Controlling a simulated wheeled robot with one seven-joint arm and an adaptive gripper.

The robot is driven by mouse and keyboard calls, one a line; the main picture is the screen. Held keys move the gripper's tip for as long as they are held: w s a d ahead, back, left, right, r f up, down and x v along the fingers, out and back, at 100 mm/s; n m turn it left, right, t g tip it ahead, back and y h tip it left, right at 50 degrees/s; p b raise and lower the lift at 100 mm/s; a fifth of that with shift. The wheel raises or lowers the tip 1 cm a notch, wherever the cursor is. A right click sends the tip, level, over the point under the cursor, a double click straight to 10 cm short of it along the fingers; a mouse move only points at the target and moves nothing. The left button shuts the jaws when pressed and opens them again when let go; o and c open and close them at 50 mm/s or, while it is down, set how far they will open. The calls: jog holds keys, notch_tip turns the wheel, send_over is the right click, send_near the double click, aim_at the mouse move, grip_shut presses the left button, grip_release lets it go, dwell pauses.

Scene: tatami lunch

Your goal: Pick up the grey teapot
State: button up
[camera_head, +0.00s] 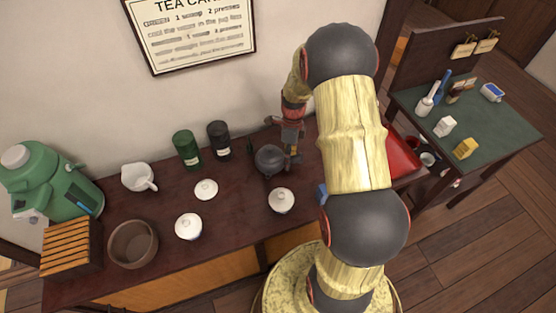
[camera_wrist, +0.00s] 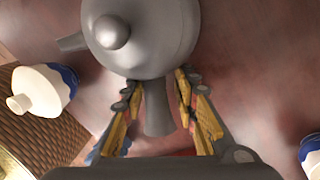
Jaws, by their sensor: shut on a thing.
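The grey teapot (camera_head: 270,159) is on the dark wooden counter, or just above it; I cannot tell which. In the wrist view the teapot (camera_wrist: 150,40) fills the top middle, with its round lid knob and its spout pointing left. Its straight handle (camera_wrist: 156,108) runs down between the two fingers. My gripper (camera_wrist: 158,105) is shut on this handle. In the head view my gripper (camera_head: 292,150) is at the right side of the teapot, and my arm hides part of the counter.
A green canister (camera_head: 187,149) and a dark canister (camera_head: 219,139) stand behind left. A red tray (camera_head: 400,158) lies to the right. A white pitcher (camera_head: 138,177) and brown bowl (camera_head: 133,244) are farther left.

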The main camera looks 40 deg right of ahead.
grip_shut()
dwell(0.7)
